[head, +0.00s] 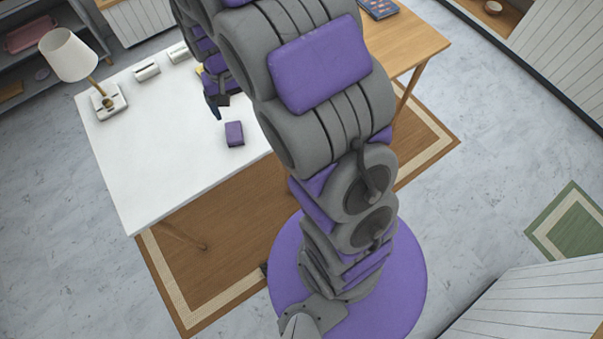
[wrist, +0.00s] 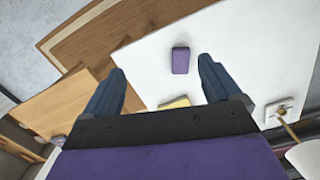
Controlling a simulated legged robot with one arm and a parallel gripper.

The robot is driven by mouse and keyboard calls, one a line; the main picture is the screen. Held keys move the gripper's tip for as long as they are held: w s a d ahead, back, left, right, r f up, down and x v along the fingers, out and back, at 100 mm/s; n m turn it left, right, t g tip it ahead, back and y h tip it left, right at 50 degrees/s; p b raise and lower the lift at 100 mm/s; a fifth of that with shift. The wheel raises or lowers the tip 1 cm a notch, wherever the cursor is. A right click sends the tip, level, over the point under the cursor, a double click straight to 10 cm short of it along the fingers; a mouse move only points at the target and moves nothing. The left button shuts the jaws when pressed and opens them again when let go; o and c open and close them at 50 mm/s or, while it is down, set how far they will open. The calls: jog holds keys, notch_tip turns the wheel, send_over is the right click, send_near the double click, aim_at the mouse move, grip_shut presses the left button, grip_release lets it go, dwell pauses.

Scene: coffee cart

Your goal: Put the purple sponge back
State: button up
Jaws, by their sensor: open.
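The purple sponge (head: 234,134) lies on the white table top (head: 150,170) in the head view, near the table's front edge. It also shows in the wrist view (wrist: 180,60), between the two fingers in the picture and beyond their tips. My gripper (head: 217,106) is above the table, up and left of the sponge in the head view. Its dark blue fingers (wrist: 162,68) are wide apart with nothing between them. The gripper is apart from the sponge. My arm hides part of the table in the head view.
A yellow object (wrist: 175,103) lies near the sponge on the table. A white lamp (head: 68,55) and two small whitish holders (head: 146,71) stand toward the back left. A wooden table (head: 412,42) adjoins on the right. The white table's front left is clear.

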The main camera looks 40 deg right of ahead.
jog(key=s+r+n, duration=0.1)
jog(key=s+r, duration=0.2)
jog(key=s, duration=0.6)
jog(key=s+r+n, duration=0.1)
jog(key=s+r, duration=0.3)
jog(key=s, duration=0.6)
jog(key=s+r+n+g, duration=0.1)
jog(key=s+r, duration=0.2)
jog(key=s, duration=0.7)
jog(key=shift+s+a+r, duration=0.2)
jog(key=shift+a+r, duration=0.1)
